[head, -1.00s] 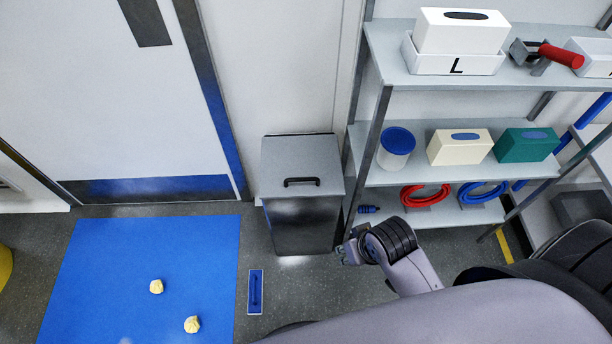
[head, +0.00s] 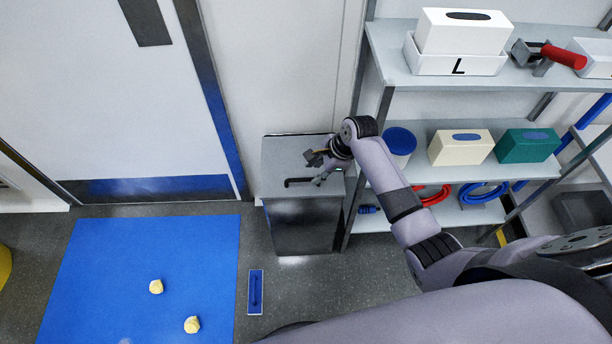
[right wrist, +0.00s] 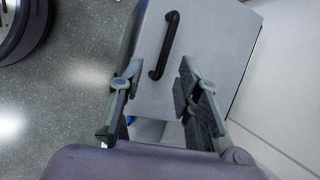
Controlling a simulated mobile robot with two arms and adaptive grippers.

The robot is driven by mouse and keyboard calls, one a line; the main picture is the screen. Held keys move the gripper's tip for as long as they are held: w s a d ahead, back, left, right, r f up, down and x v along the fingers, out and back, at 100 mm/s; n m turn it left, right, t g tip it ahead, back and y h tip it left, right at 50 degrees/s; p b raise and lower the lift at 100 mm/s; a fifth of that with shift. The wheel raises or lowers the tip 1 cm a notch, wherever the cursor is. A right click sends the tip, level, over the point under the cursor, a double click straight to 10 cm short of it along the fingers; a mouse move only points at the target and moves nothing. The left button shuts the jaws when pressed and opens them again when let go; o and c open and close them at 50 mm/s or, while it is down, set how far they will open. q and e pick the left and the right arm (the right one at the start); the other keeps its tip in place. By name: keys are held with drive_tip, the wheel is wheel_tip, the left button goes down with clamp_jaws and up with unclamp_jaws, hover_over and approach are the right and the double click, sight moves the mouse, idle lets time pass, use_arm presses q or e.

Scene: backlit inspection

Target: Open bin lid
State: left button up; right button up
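The bin (head: 303,228) is a dark grey box against the wall, left of the shelf. Its lighter grey lid (head: 283,160) is shut, with a black bar handle (head: 299,182) on it. In the head view my right gripper (head: 316,168) is over the right part of the lid, by the right end of the handle. In the right wrist view my right gripper (right wrist: 155,95) has its two fingers apart with nothing between them, and the handle (right wrist: 165,45) shows ahead of them. Whether a finger touches the lid cannot be told. My left gripper is not in view.
A metal shelf (head: 430,178) stands close to the bin's right, with boxes and coiled hoses. A blue mat (head: 150,265) with two crumpled yellowish lumps lies on the floor at left. A small blue tray (head: 255,292) lies before the bin. A door is behind.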

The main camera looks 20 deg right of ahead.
sight(304, 179)
drive_tip(key=shift+m, duration=0.5)
drive_tip(key=x, duration=0.2)
drive_tip(key=b+x, duration=0.1)
drive_tip(key=x, duration=0.2)
drive_tip(key=w+x, duration=0.1)
drive_tip(key=x, duration=0.1)
drive_tip(key=shift+a+b, duration=0.1)
drive_tip(key=shift+b, duration=0.25)
drive_tip(key=shift+c, duration=0.5)
clamp_jaws()
